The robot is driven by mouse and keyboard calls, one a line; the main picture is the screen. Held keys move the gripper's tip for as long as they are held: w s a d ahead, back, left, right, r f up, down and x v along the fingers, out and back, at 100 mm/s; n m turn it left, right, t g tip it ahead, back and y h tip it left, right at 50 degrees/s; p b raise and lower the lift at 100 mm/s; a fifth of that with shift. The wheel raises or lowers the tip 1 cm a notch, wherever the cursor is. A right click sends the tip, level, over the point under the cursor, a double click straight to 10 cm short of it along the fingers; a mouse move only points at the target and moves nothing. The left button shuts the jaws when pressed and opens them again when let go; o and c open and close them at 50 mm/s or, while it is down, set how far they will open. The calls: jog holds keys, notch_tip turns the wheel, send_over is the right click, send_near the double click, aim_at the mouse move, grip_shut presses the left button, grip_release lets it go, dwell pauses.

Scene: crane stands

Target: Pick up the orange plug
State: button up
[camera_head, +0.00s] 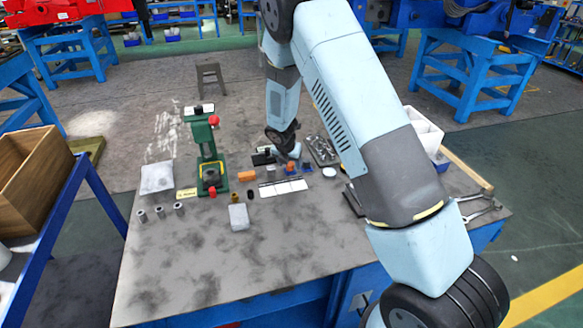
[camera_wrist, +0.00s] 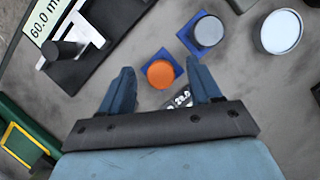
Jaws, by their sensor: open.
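The orange plug (camera_wrist: 160,73) shows in the wrist view as a round orange top on a blue square base. In the head view it is a small orange spot (camera_head: 291,166) on the table, just below my gripper (camera_head: 285,150). In the wrist view my gripper (camera_wrist: 160,78) is open and empty, with one blue finger to the left of the plug and one to the right. The plug appears between the fingertips. I cannot tell how far the fingertips are above it.
A grey cylinder on a blue square (camera_wrist: 207,31) stands close by the right finger. A white disc (camera_wrist: 281,32) lies farther right. A black device with a display (camera_wrist: 62,50) is at left.

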aim_at(290, 164)
jog(key=c, duration=1.2)
jog(key=shift+o, duration=0.2)
jog(key=shift+r, duration=0.6)
notch_tip(290, 164, up, 2)
jog(key=shift+s+r, duration=0.1)
jog(key=shift+r, duration=0.15)
jog(key=s+d+r, duration=0.2)
jog(key=s+r, duration=0.7)
jog(key=s, duration=0.4)
jog(key=shift+s+d+r, duration=0.15)
jog(key=shift+s+d, duration=0.15)
jog(key=shift+d, duration=0.1)
